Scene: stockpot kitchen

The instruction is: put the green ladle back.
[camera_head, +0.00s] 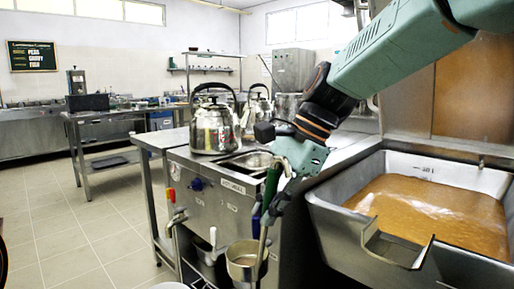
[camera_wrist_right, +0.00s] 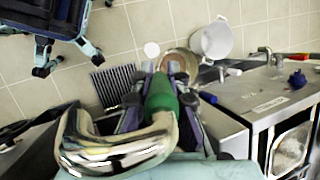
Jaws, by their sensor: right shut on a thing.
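The green ladle (camera_head: 271,188) hangs below my right gripper (camera_head: 283,178), its handle upright and a metal bowl (camera_head: 246,262) low in front of the steel cabinet. My right gripper is shut on the green handle. In the right wrist view, the green handle (camera_wrist_right: 161,94) stands between the fingers (camera_wrist_right: 160,84), and its shiny bent metal end (camera_wrist_right: 115,148) fills the lower left. The bowl (camera_wrist_right: 181,61) shows beyond the fingers. I cannot tell whether the ladle touches the cabinet or a rail. My left gripper is not in view.
A deep steel basin (camera_head: 338,236) of brown liquid stands at right. A large kettle (camera_head: 212,128) stands on the steel counter. A steel table (camera_head: 95,115) stands behind, with open floor (camera_head: 75,235) at left.

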